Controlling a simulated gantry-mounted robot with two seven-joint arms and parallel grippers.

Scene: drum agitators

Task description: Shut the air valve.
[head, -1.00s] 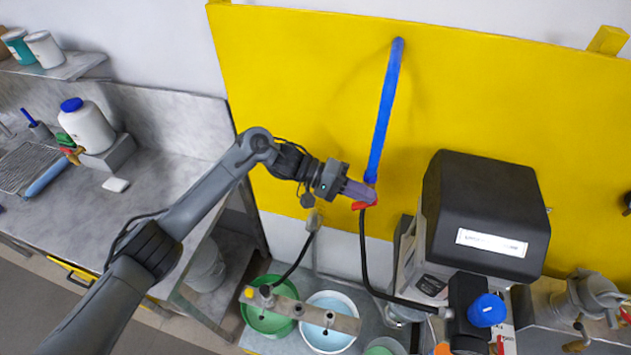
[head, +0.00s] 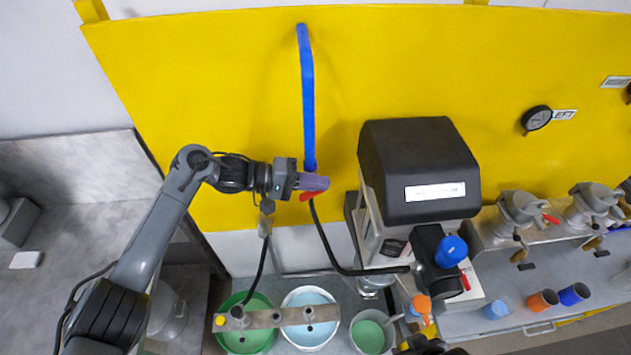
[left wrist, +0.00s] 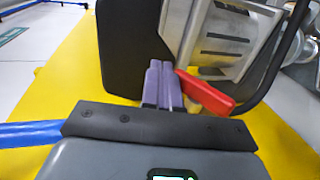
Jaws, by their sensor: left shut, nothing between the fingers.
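The air valve's red handle (head: 308,196) sits at the lower end of the blue air pipe (head: 307,95), in front of the yellow panel. A black hose (head: 321,235) runs down from it. My left gripper (head: 322,183) is shut and empty, its purple fingers at the valve and partly hiding it. In the left wrist view the shut fingers (left wrist: 162,85) lie right beside the red handle (left wrist: 208,93), which slants away to the right. I cannot tell if they touch. The valve body is mostly hidden. My right gripper is not in view.
A black-topped machine (head: 420,165) stands just right of the valve. Below are a green bucket (head: 228,341), a light-blue bucket (head: 309,341) and a metal bar (head: 275,317). A gauge (head: 537,118) and metal fittings are at the right.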

